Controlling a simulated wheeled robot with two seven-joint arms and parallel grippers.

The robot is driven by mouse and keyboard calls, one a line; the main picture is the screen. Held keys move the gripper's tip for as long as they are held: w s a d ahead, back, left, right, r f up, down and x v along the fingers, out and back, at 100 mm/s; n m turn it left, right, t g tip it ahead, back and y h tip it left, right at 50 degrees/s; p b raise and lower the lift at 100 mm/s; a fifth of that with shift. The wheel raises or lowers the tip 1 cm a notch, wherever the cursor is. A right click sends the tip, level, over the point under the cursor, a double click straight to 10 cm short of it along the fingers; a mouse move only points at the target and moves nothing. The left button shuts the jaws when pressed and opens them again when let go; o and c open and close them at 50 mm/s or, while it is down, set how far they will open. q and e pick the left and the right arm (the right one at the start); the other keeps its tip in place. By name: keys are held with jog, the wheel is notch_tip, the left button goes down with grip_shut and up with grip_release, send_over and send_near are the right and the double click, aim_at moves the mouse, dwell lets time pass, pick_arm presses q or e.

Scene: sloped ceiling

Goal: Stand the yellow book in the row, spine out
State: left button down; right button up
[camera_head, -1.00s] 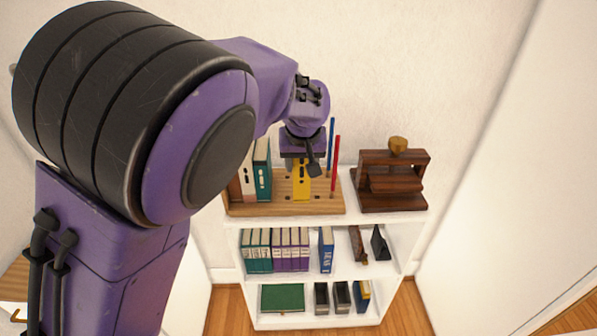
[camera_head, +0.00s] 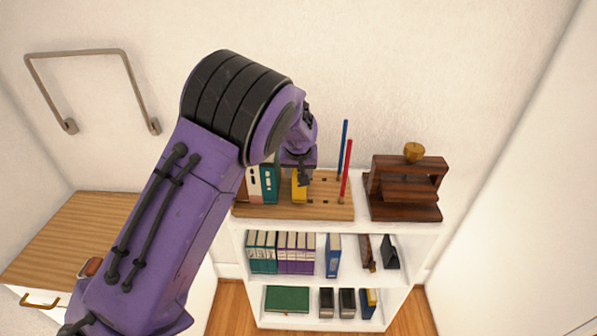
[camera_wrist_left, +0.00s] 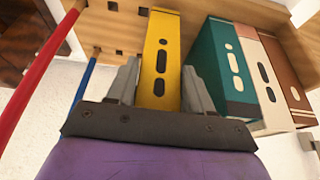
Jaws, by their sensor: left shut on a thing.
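The yellow book (camera_head: 299,190) is upright at the wooden rack on top of the white shelf unit. My left gripper (camera_head: 303,178) is shut on its upper part from above. In the left wrist view the yellow book (camera_wrist_left: 158,65) sits between the two fingers (camera_wrist_left: 160,90), its face with dark oval marks showing. The row holds a teal book (camera_head: 268,184), a cream book (camera_head: 253,184) and a brown book (camera_wrist_left: 288,75). A narrow gap separates the yellow book from the teal one. I cannot tell whether its lower end touches the rack (camera_head: 290,212). My right gripper is out of view.
A blue rod (camera_head: 343,148) and a red rod (camera_head: 346,172) stand upright on the rack, right of the gripper. A dark wooden stand (camera_head: 405,190) is farther right. Shelves below hold more books (camera_head: 282,252). A wooden cabinet top (camera_head: 65,235) is at left.

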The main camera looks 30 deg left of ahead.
pick_arm(q)
jog(key=shift+w+a+f, duration=0.1)
jog(key=shift+w+f, duration=0.15)
jog(key=shift+f, duration=0.25)
jog(key=shift+c, duration=2.2)
grip_release()
jog(key=shift+s, duration=0.2)
jog(key=shift+r, duration=0.1)
